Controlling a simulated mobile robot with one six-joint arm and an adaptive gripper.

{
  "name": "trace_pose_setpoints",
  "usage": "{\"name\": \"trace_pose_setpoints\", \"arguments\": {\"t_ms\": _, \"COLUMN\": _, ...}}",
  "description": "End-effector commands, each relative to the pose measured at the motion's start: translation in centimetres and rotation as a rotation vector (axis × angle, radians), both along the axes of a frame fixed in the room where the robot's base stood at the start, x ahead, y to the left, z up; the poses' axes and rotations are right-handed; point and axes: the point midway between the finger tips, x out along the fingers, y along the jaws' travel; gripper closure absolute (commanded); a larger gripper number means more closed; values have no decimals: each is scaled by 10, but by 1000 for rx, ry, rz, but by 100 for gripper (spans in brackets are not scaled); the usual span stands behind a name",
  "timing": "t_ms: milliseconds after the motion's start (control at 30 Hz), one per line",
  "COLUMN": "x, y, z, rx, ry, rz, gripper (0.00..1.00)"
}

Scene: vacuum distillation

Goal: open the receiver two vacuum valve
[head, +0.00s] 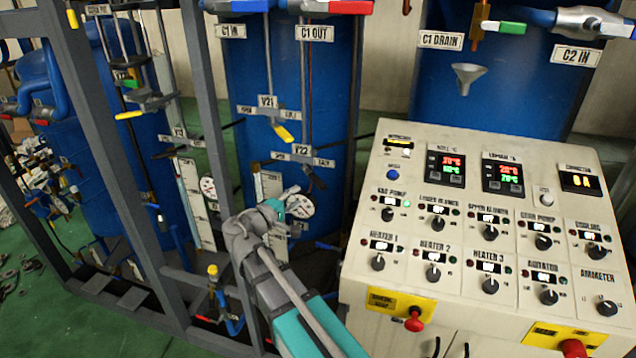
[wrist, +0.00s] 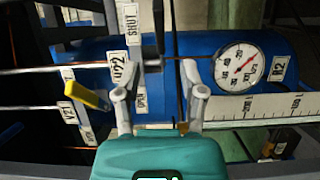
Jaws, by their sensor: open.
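The valve labelled V22 (head: 302,150) is on the pipe right of V21, in front of a blue tank. Its dark handle (head: 314,179) hangs down to the right below the label. In the wrist view, the V22 label (wrist: 123,70) lies between a SHUT plate (wrist: 131,21) and an OPEN plate (wrist: 140,98). A dark handle (wrist: 153,42) there points towards the SHUT side. My gripper (head: 289,197) is below V22 in the head view, close to the gauge. In the wrist view my gripper (wrist: 159,94) is open, its fingers apart and nothing clearly held.
V21 (head: 267,101) has a yellow handle (head: 283,132), which also shows at left in the wrist view (wrist: 87,95). The round R2 gauge (wrist: 241,68) is right of my fingers. Grey frame posts (head: 208,100) stand left; the control panel (head: 475,345) stands right.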

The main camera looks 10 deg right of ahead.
Motion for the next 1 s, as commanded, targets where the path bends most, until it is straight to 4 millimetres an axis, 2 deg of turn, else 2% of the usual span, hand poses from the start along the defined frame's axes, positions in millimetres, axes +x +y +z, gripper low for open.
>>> {"name": "trace_pose_setpoints", "arguments": {"t_ms": 600, "x": 51, "y": -65, "z": 0, "rx": 0, "ry": 0, "rz": -2, "gripper": 47}}
{"name": "trace_pose_setpoints", "arguments": {"t_ms": 1000, "x": 61, "y": -79, "z": 0, "rx": 0, "ry": 0, "rz": 0, "gripper": 47}}
